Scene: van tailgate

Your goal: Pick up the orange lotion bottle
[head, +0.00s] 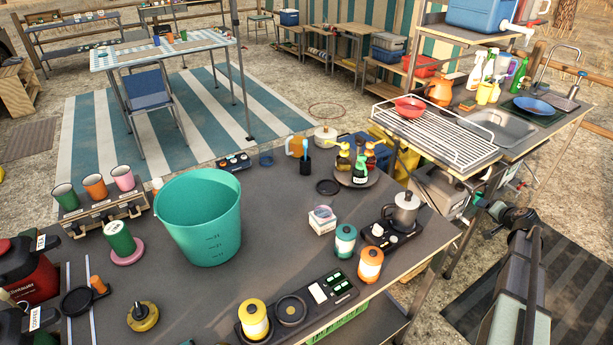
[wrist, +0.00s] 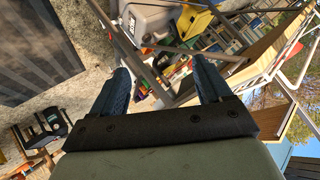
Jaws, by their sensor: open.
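Several small pump bottles stand close together on a round dark tray (head: 378,178) near the table's far right edge in the head view. The one at the right rear looks orange-red (head: 370,158) and is likely the orange lotion bottle, though it is small and partly hidden. A green pump bottle (head: 360,172) stands in front of it, and a yellow-topped one (head: 343,158) is at its left. My gripper (wrist: 162,78) is open and empty in the wrist view, its two blue fingers wide apart. It is away from the bottles; no lotion bottle can be made out between the fingers.
A large teal bucket (head: 200,220) stands on the dark table. A moka pot (head: 403,210), an orange canister (head: 370,264) and a teal canister (head: 345,240) stand near the table's right edge. A rack and sink counter (head: 500,130) lie beyond. Bare tabletop (head: 270,235) lies right of the bucket.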

